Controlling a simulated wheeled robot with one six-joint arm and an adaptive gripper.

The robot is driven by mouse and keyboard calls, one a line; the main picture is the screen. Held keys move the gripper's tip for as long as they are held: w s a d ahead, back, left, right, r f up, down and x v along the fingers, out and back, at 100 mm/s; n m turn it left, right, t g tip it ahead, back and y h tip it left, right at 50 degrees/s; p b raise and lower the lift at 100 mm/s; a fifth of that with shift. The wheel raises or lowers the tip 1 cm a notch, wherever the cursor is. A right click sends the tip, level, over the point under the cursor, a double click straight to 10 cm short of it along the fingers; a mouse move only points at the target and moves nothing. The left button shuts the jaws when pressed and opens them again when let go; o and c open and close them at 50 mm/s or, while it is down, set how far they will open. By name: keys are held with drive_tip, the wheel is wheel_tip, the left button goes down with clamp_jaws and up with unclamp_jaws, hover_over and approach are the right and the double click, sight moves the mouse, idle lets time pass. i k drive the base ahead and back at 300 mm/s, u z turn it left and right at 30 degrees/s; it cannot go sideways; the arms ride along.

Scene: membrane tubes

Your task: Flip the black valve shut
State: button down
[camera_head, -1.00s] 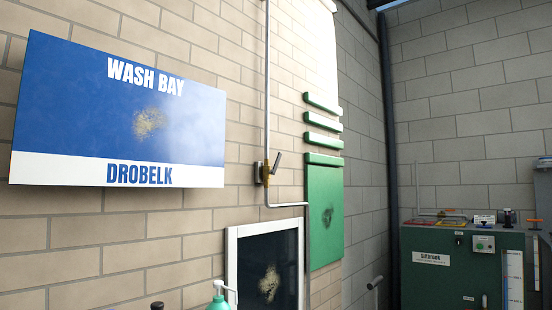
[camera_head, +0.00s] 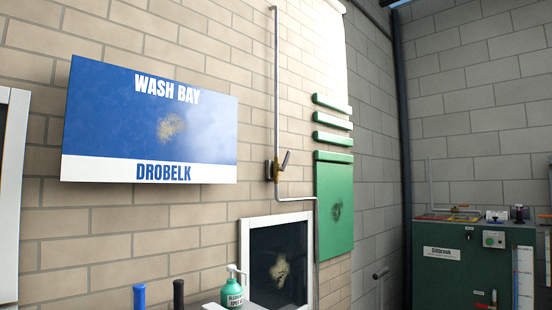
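The lever tilts up and to the right. A black upright cylinder (camera_head: 178,294) and a blue one (camera_head: 139,297) rise at the bottom edge. Their lower parts are cut off, and I cannot tell whether they are handles. My gripper is not in view.
A green pump bottle (camera_head: 232,291) stands on a grey surface at the bottom. A blue-and-white "WASH BAY" sign (camera_head: 150,125), a white-framed dark panel (camera_head: 278,265) and a green board (camera_head: 335,205) are on the wall. A green cabinet (camera_head: 450,275) stands at right.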

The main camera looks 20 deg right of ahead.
sight(282, 168)
drive_tip(key=u, duration=0.05)
drive_tip(key=i, duration=1.2)
drive_tip(key=z, duration=0.65)
